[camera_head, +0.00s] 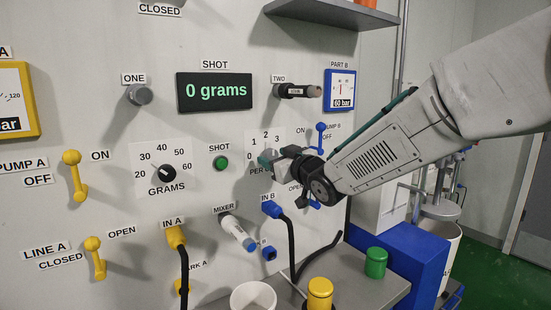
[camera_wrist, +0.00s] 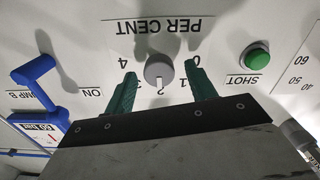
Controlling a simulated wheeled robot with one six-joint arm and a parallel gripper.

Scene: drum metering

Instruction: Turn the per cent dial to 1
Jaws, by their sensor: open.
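The PER CENT dial is a grey round knob (camera_wrist: 158,68) on the white panel, seen upside down in the wrist view. Its pale pointer mark appears to face the 2. The numbers 0, 1 and 4 also show around it; the 3 is hidden by a finger. My gripper (camera_wrist: 160,76) is open, with one green finger on each side of the knob and a gap on both sides. In the head view my gripper (camera_head: 274,160) is in front of the dial plate (camera_head: 265,137) and hides the knob.
The green SHOT button (camera_head: 221,163) and the GRAMS dial (camera_head: 167,174) are left of the PER CENT dial. The blue PUMP B lever (camera_head: 321,134) is close on the right. The black TWO handle (camera_head: 297,90) sticks out above, and the IN B hose (camera_head: 272,209) hangs below.

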